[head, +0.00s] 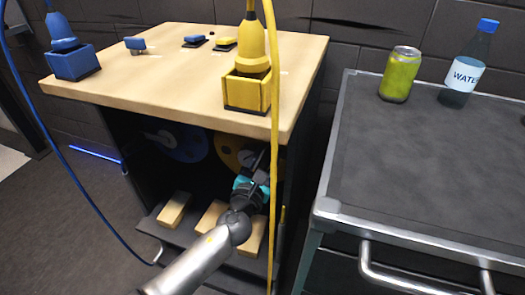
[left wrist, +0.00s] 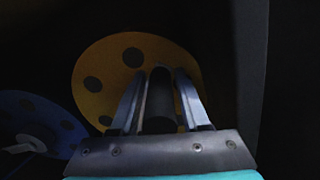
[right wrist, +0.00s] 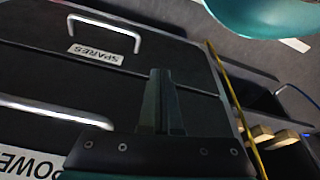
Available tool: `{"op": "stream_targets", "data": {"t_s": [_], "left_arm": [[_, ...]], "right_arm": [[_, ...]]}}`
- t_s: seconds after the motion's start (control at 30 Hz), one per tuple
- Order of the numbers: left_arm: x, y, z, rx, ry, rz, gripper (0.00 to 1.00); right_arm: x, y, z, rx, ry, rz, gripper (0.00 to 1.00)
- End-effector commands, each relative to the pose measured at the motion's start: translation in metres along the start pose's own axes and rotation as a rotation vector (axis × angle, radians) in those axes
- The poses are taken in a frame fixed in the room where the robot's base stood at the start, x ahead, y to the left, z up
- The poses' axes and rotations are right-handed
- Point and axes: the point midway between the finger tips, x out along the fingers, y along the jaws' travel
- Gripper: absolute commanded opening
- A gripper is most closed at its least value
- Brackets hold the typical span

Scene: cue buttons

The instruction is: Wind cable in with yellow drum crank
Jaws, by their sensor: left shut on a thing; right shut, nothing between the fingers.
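The yellow drum (head: 228,150) sits inside the dark opening under the wooden worktop. It is a yellow disc with dark holes in the left wrist view (left wrist: 103,75). My left gripper (head: 257,168) reaches into the opening. In the left wrist view its fingers (left wrist: 160,76) are closed on a dark round crank handle (left wrist: 160,105) in front of the yellow drum. The yellow cable (head: 274,150) hangs past the worktop's front edge, in front of the opening. My right gripper (right wrist: 160,75) is shut and empty by the cart's drawers, outside the head view.
A blue drum (head: 185,143) is left of the yellow one. Yellow (head: 247,92) and blue (head: 73,63) holders with plugs stand on the worktop (head: 165,75). Wooden blocks (head: 174,209) lie below. The grey cart (head: 430,165) at right carries a can (head: 400,75) and bottle (head: 468,68).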

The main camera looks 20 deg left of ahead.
Motion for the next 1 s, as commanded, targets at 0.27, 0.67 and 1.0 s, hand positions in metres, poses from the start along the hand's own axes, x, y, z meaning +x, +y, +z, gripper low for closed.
{"op": "stream_targets", "data": {"t_s": [0.27, 0.67, 1.0], "left_arm": [[-0.004, -0.026, -0.024, 0.254, 0.014, -0.022, 0.00], [-0.005, -0.040, -0.048, 0.571, 0.014, -0.024, 0.00], [-0.005, -0.044, -0.060, 0.702, 0.013, -0.024, 0.00]], "right_arm": [[0.004, 0.000, 0.006, 0.000, -0.015, 0.000, 0.00], [0.006, 0.000, 0.007, -0.001, -0.015, 0.000, 0.00], [0.007, 0.000, 0.006, -0.001, -0.013, 0.001, 0.00]]}}
